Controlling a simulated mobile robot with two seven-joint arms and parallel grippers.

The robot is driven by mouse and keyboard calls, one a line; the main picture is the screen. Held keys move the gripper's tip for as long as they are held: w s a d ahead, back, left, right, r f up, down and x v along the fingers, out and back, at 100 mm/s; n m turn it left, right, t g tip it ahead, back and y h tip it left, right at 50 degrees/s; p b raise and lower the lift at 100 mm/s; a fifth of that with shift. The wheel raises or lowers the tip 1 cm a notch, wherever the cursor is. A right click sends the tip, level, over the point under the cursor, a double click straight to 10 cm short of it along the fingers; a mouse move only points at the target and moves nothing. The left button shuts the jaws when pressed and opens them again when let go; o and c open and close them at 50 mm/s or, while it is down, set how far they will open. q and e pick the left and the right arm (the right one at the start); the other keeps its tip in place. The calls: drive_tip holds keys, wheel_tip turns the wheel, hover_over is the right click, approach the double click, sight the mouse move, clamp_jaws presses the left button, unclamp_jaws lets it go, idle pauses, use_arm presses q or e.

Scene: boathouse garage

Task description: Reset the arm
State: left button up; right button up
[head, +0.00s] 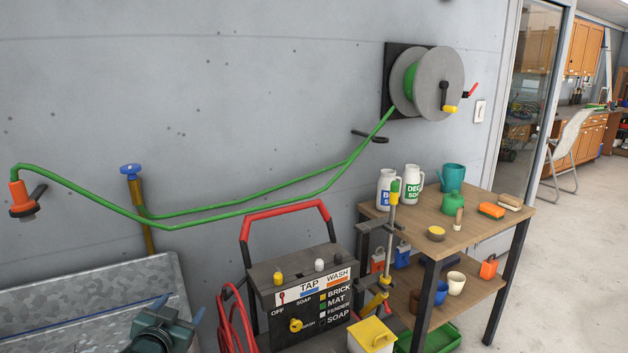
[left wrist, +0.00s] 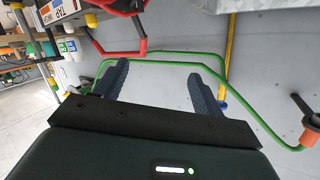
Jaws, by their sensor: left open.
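My left gripper (head: 165,322) shows at the bottom left of the head view, in front of the grey metal sheet. In the left wrist view its two dark blue fingers (left wrist: 155,88) stand wide apart with nothing between them. The green hose and the red handle of the wash machine lie beyond the fingers; I see no contact. My right gripper is in neither view.
The wash machine (head: 300,300) stands against the wall. A green hose (head: 240,210) runs from the wall reel (head: 437,82) to an orange nozzle (head: 22,200). A blue-topped tap (head: 131,170) stands left. A wooden table (head: 470,232) holds bottles and pots.

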use_arm(q)
drive_tip(key=s+d+f+g+h, duration=0.1)
drive_tip(key=s+d+f, duration=0.3)
drive_tip(key=s+f, duration=0.25)
drive_tip(key=s+d+f+g+h, duration=0.1)
drive_tip(key=s+d+f+g, duration=0.1)
drive_tip(key=s+d+f, duration=0.45)
drive_tip(key=s+d+g, duration=0.1)
drive_tip(key=s+d, duration=0.1)
drive_tip(key=s, duration=0.7)
drive_tip(key=s+d+f+g+h, duration=0.1)
drive_tip(key=s+d, duration=0.1)
drive_tip(key=s, duration=0.8)
drive_tip(key=shift+f+n, duration=0.15)
drive_tip(key=shift+n, duration=0.15)
drive_tip(key=shift+d, duration=0.1)
